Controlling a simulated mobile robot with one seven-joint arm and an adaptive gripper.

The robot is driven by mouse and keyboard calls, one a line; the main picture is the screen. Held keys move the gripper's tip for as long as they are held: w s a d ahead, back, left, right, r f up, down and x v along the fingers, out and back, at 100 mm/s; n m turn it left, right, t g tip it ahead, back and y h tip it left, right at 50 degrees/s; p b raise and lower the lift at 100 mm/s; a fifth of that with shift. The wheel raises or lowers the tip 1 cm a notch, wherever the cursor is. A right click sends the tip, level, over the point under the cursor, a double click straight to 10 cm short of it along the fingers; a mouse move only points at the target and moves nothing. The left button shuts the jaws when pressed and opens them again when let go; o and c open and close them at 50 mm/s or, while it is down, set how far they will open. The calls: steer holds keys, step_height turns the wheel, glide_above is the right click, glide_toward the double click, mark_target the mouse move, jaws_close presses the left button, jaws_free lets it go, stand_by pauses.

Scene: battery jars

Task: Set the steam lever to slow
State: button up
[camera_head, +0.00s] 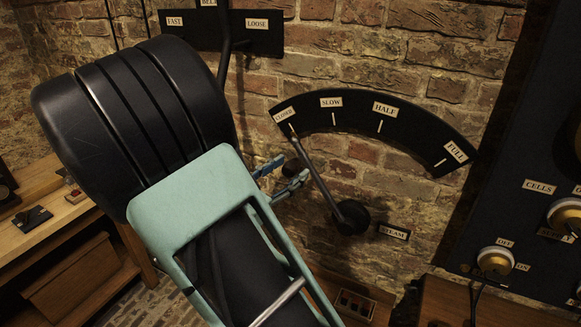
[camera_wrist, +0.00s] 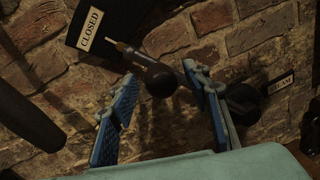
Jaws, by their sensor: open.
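The steam lever (camera_head: 322,180) is a dark rod on a round pivot, with its pale tip at the CLOSED label (camera_head: 285,114) of a black arc plate. The SLOW label (camera_head: 331,102) is one mark to the right. The lever's round black knob (camera_wrist: 161,81) shows in the wrist view. My gripper (camera_head: 294,168) is open, with blue-padded fingers, near the knob left of the rod. In the wrist view, the knob appears between the fingertips of my gripper (camera_wrist: 159,73). I cannot tell whether either finger touches it.
The HALF (camera_head: 384,109) and FULL (camera_head: 456,151) labels continue along the arc. A STEAM label (camera_head: 394,232) is right of the pivot. A belt lever (camera_head: 226,60) stands above, partly behind my arm. A dark switch panel (camera_head: 535,190) is at right. A wooden bench (camera_head: 55,215) is at left.

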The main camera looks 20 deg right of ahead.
steer(key=shift+w+d, duration=0.3)
steer(key=shift+d, duration=0.2)
jaws_close()
